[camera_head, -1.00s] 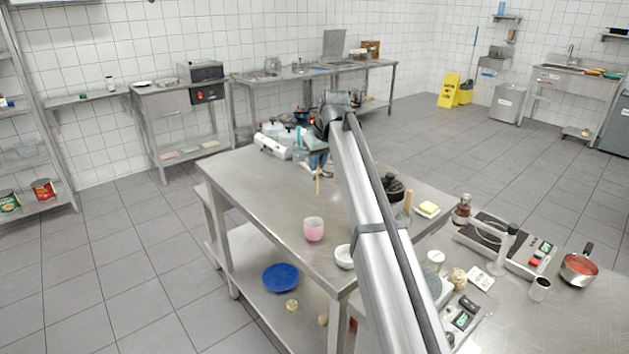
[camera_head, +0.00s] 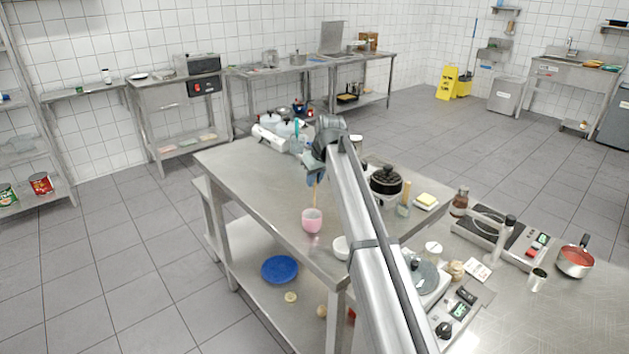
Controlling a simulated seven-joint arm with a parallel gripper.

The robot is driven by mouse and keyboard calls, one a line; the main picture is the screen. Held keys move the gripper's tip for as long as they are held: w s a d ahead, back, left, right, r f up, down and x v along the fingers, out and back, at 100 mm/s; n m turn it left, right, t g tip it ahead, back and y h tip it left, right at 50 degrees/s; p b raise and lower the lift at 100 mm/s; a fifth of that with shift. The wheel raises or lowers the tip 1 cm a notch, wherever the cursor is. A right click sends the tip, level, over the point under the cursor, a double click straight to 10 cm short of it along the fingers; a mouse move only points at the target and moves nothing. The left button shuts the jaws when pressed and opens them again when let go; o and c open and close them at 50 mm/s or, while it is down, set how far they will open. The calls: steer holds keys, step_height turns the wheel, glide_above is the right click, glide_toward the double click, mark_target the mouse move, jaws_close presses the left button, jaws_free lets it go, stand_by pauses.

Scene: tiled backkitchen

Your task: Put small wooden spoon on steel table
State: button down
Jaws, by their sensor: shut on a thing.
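My gripper (camera_head: 316,176) is above the steel table (camera_head: 258,190), shut on a thin wooden spoon (camera_head: 314,194). The spoon hangs down, roughly upright, just behind the pink cup (camera_head: 312,221). Its lower end lies at the cup's rim in the picture; I cannot tell whether it is inside or behind the cup. The spoon's upper end is hidden by the gripper. My arm crosses the right part of the table and hides some of its surface.
A white bowl (camera_head: 341,247) stands near the table's front edge. A black pot (camera_head: 385,181), a wooden-handled tool (camera_head: 405,199) and a butter dish (camera_head: 426,201) are on the right. The left half of the table is clear.

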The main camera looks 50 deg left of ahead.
steer(key=shift+f, duration=0.35)
steer(key=shift+f, duration=0.1)
steer(key=c, duration=1.1)
jaws_free()
steer(key=v, duration=1.2)
